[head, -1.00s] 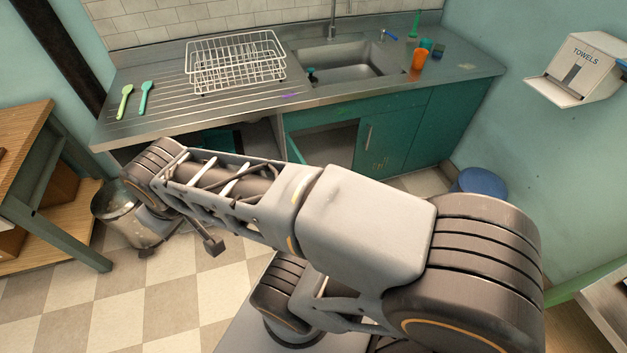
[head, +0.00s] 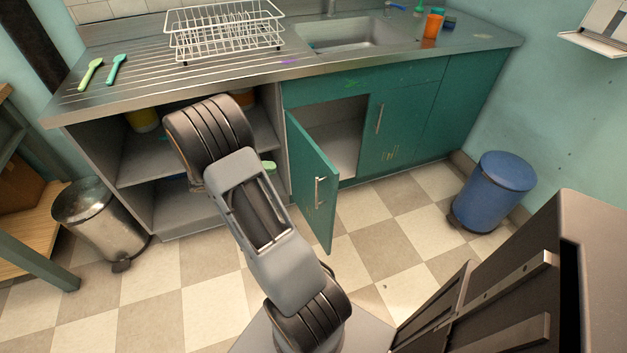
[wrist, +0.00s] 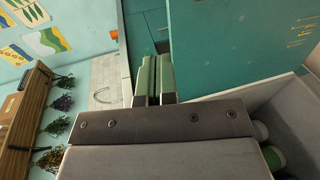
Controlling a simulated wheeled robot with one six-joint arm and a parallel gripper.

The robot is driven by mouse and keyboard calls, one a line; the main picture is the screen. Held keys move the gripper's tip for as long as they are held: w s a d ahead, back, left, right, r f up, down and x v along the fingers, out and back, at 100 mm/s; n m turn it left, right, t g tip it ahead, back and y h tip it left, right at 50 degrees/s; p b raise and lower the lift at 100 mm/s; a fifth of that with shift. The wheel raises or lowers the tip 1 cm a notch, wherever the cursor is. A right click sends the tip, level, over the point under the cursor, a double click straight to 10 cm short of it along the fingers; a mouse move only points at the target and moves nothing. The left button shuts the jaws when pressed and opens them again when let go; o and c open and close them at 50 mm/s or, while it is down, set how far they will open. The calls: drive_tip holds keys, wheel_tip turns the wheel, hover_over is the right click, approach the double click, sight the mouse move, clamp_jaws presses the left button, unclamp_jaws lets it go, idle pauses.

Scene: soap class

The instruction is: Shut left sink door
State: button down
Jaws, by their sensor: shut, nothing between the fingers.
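The left sink door (head: 318,190) is teal with a silver handle. In the head view it stands ajar, swung out from the sink cabinet, with the grey cabinet inside (head: 335,135) showing beside it. The right sink door (head: 393,130) is shut. My gripper (wrist: 154,80) shows in the wrist view, its two fingers together with nothing between them. A large teal surface (wrist: 230,50) lies just beyond the fingers; I cannot tell whether they touch it. I cannot make out my gripper in the head view, where my arm stands before the open shelves left of the door.
A steel bin (head: 98,215) stands at the left and a blue bin (head: 493,190) at the right. A drying rack (head: 222,32) sits on the counter (head: 130,70). A large dark form fills the lower right. Checkered floor before the door is clear.

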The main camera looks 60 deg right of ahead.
drive_tip(key=w+d+f+h+b, duration=0.1)
drive_tip(key=d+f+h+b, duration=0.15)
drive_tip(key=f, duration=0.45)
drive_tip(key=b, duration=0.1)
approach(320, 159)
drive_tip(key=x, duration=0.7)
drive_tip(key=shift+s+a, duration=0.1)
drive_tip(key=shift+s+d, duration=0.15)
drive_tip(key=shift+d, duration=0.1)
